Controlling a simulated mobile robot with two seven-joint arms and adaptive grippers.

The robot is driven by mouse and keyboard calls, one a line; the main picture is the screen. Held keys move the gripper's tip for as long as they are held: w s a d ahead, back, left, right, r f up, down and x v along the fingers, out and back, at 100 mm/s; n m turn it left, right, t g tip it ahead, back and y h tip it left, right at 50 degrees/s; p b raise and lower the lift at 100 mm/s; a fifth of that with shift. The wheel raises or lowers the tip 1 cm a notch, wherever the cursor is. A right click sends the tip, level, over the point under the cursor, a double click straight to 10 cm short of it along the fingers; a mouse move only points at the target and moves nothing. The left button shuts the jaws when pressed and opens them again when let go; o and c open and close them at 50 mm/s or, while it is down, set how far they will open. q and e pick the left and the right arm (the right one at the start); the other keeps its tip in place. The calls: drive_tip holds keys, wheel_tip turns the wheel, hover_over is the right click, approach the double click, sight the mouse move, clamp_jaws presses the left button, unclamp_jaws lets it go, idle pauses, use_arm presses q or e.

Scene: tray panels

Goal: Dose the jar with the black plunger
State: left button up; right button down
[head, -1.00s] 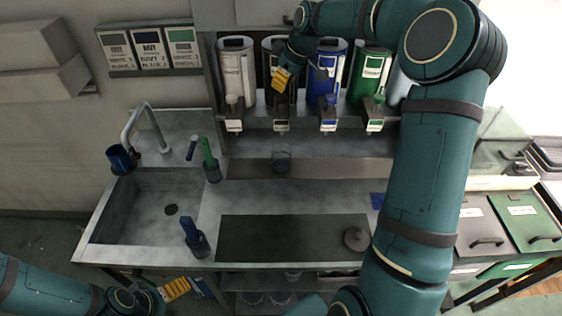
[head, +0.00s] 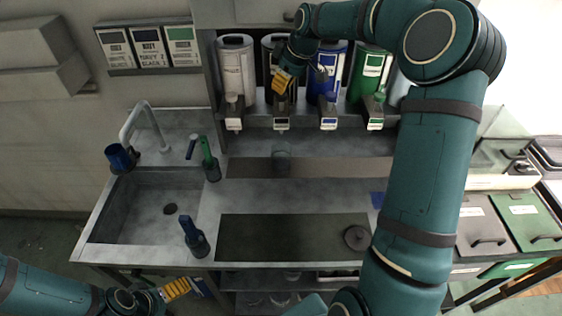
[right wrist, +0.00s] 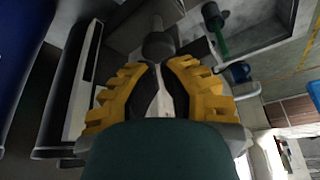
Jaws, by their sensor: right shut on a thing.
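The black dispenser (head: 271,50) stands in the back row between the white and blue ones. My right gripper (head: 284,80) is at its front, with its yellow fingers shut on the black plunger (right wrist: 157,46), which shows dark at the fingertips in the right wrist view. The fingers (right wrist: 158,85) hide much of the plunger. A clear jar (head: 281,160) stands on the dark strip below the black dispenser's spout (head: 281,123), apart from the gripper. Its contents are too small to tell. My left gripper (head: 176,289) is low at the left by the counter's front edge; its jaw opening is unclear.
White (head: 236,70), blue (head: 326,75) and green (head: 369,75) dispensers flank the black one. A sink (head: 150,205) with a faucet is at the left. A dark mat (head: 285,238) and round lid (head: 356,238) lie in front.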

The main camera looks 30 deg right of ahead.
sight(285, 95)
drive_tip(key=shift+f+b, duration=1.4)
drive_tip(key=shift+f, duration=0.95)
drive_tip(key=shift+r+p, duration=2.05)
drive_tip(key=shift+r, duration=0.85)
drive_tip(key=shift+f, duration=0.3)
